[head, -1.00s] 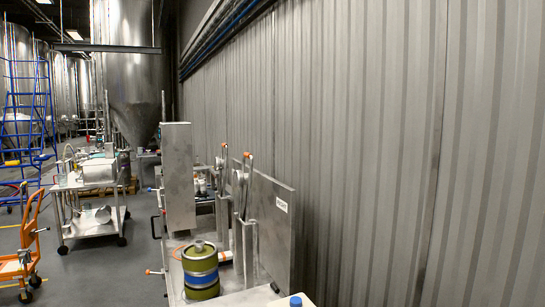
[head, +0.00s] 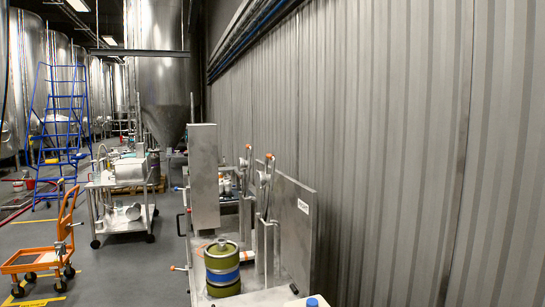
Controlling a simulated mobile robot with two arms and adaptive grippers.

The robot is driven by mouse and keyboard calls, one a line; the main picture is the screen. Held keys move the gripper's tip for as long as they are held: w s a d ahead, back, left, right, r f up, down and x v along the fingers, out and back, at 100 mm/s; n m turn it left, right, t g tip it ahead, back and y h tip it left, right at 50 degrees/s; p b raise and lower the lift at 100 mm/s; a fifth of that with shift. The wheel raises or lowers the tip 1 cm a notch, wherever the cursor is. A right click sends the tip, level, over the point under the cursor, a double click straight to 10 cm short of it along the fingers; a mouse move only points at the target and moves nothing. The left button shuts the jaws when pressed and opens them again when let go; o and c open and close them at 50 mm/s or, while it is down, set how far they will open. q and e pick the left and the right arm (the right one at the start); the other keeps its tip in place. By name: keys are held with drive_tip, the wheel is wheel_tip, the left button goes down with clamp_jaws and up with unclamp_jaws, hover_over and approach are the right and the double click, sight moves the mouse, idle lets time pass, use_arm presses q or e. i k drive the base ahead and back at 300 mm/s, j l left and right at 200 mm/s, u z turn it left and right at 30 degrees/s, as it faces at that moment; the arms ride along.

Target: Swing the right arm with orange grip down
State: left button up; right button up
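The can seamer (head: 205,180) stands at the lower middle of the head view, a grey metal machine with a tall box-shaped column. Two thin upright arms rise to its right, each with an orange grip at its top. The left arm's orange grip (head: 248,148) is slightly higher and farther back. Both arms point up. Neither of my grippers is in view.
A green keg with a blue band (head: 222,269) stands at the seamer's near end. A blue cap (head: 312,302) shows at the bottom edge. A corrugated wall (head: 400,150) runs along the right. An orange cart (head: 40,258) and a steel trolley (head: 122,218) stand left, with open floor between.

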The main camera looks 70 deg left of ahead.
sight(263, 179)
drive_tip(key=k+j, duration=0.1)
drive_tip(key=j, duration=0.3)
drive_tip(key=j+z, duration=0.1)
drive_tip(key=j, duration=0.35)
drive_tip(key=k+j, duration=0.15)
drive_tip(key=j, duration=0.25)
drive_tip(key=k+j+z, duration=0.1)
drive_tip(key=j, duration=0.3)
drive_tip(key=k+j, duration=0.1)
drive_tip(key=j, duration=0.3)
drive_tip(key=k+j+z, duration=0.1)
drive_tip(key=j, duration=0.3)
drive_tip(key=k+j, duration=0.15)
drive_tip(key=j, duration=0.25)
drive_tip(key=z, duration=0.05)
